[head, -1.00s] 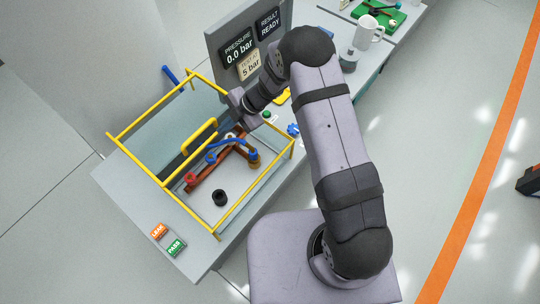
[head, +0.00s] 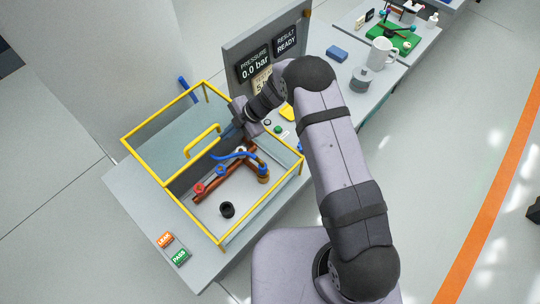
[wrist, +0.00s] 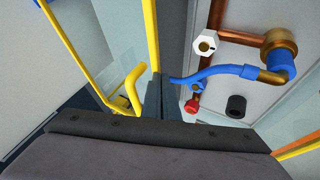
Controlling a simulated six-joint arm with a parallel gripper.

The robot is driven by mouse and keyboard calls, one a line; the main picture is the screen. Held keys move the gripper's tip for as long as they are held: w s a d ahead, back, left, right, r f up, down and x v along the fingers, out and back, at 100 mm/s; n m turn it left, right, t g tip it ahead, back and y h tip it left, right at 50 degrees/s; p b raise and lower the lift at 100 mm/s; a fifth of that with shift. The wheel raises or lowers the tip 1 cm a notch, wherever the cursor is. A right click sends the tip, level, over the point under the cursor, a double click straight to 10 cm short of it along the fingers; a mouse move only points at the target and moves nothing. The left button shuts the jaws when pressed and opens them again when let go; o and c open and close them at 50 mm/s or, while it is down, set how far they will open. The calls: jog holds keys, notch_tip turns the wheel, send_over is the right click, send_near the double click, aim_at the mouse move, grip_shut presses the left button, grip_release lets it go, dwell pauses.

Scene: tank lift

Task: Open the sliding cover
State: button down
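The sliding cover (head: 172,134) is a clear panel over the left, far half of a yellow-framed case (head: 194,219). Its yellow bar handle (head: 202,139) stands near its inner edge and also shows in the wrist view (wrist: 131,88). The near half of the case is uncovered. My gripper (head: 241,124) is by the far side of the case, right of the handle and apart from it. In the wrist view its fingers (wrist: 164,98) look together with nothing between them, and the handle is just left of them.
In the case are copper pipework (head: 212,181) with a blue hose (head: 236,155) and a black cap (head: 227,210). A display panel (head: 262,55) stands behind my gripper. LEAK (head: 165,240) and PASS (head: 180,257) tiles lie front left. A mug (head: 381,53) is at the right.

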jog(key=s+d+r+b, duration=0.3)
jog(key=d+r, duration=0.5)
jog(key=shift+s+d, duration=0.25)
jog(key=shift+d, duration=0.1)
